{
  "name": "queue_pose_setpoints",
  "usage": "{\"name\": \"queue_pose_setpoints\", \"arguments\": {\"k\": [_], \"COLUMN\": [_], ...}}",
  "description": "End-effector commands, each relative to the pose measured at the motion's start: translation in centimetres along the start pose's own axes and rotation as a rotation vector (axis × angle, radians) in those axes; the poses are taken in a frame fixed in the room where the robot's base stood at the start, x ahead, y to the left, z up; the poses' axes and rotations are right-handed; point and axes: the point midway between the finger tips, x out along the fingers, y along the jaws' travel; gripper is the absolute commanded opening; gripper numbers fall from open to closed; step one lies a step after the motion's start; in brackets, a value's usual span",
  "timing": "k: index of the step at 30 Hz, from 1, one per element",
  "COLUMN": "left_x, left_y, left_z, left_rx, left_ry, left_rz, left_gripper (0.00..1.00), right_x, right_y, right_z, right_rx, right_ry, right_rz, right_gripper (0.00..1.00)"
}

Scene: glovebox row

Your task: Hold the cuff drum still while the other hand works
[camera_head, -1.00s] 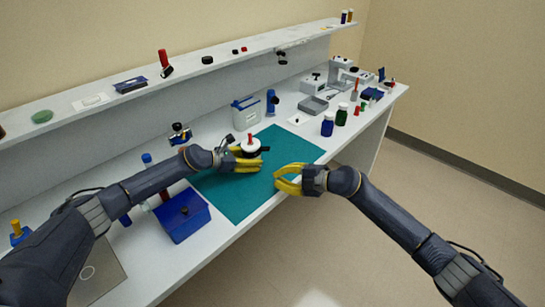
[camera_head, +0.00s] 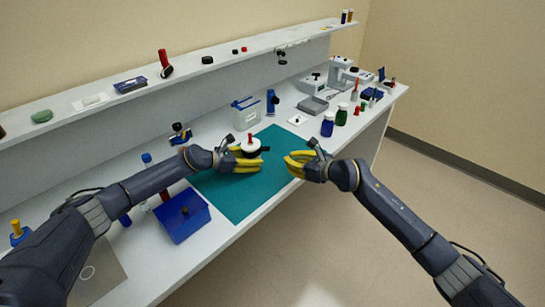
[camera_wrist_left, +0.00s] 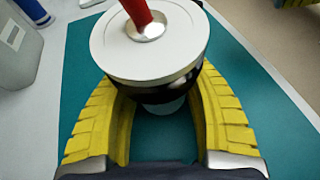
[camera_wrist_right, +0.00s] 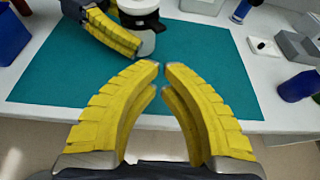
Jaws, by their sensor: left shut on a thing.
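The cuff drum (camera_head: 251,146) has a white round top, a red upright handle and a black band; it stands over the teal mat (camera_head: 240,203). In the left wrist view the drum (camera_wrist_left: 150,38) fills the top middle. My left gripper (camera_head: 262,160) is shut on it, yellow fingers on either side below the white top. My right gripper (camera_head: 288,163) is empty, to the right of the drum and apart from it, over the mat's right edge. In the right wrist view its fingertips (camera_wrist_right: 162,66) have a narrow gap, with the drum (camera_wrist_right: 140,30) beyond. The left fingertips are partly hidden.
A blue bin (camera_head: 182,222) stands left of the mat. A pale container (camera_head: 246,114) is behind the drum. Blue (camera_head: 327,127) and green (camera_head: 341,116) bottles and a grey tray (camera_head: 314,105) stand at the right. The mat's front part is clear.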

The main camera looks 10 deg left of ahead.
Motion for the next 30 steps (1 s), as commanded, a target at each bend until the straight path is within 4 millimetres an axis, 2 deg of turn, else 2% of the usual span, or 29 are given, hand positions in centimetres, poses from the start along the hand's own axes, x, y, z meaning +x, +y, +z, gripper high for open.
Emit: {"name": "queue_pose_setpoints", "arguments": {"k": [5,21,30], "left_x": [0.0,0.0,0.0], "left_y": [0.0,0.0,0.0], "left_z": [0.1,0.1,0.1], "left_rx": [0.0,0.0,0.0], "left_ry": [-0.001,-0.001,-0.001], "left_rz": [0.0,0.0,0.0], "left_gripper": [0.18,0.18,0.18], "right_x": [0.6,7.7,9.7], "right_y": [0.0,0.1,0.0], "right_z": [0.0,0.0,0.0], "right_rx": [-0.04,-0.041,-0.041], "right_ry": [0.0,0.001,0.0], "right_rz": [0.001,0.002,0.001], "right_gripper": [0.0,0.0,0.0]}}
